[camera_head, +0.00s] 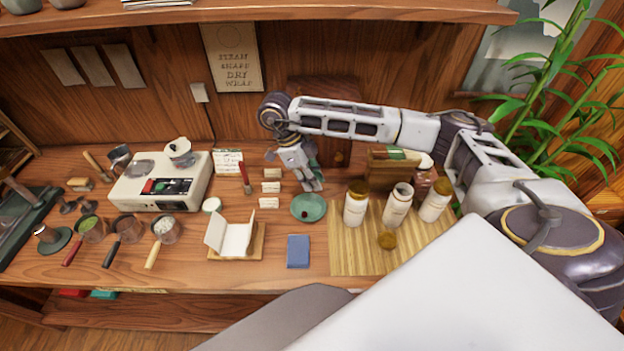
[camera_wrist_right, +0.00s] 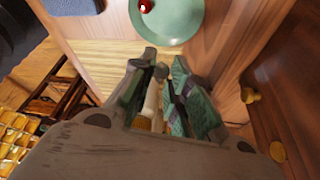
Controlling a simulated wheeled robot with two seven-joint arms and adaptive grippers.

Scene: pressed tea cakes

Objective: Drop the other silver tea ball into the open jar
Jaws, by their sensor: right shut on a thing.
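My right gripper (camera_head: 313,186) is over the back of the green dish (camera_head: 308,208), fingers pointing down. In the right wrist view the gripper (camera_wrist_right: 162,74) is shut on a small greyish ball, the silver tea ball (camera_wrist_right: 161,71), at its fingertips. The ball is mostly hidden by the fingers and cannot be made out in the head view. A small dark red ball (camera_head: 304,215) lies in the dish. The open jar (camera_head: 398,205) is the middle white jar, to the right of the dish, with no lid on it. My left gripper is not in view.
Lidded jars (camera_head: 356,204) and (camera_head: 435,200) flank the open jar on a bamboo mat (camera_head: 350,258). A loose gold lid (camera_head: 387,240) lies in front. A wooden box (camera_head: 388,172) stands behind the jars. A blue cloth (camera_head: 298,251) lies left of the mat.

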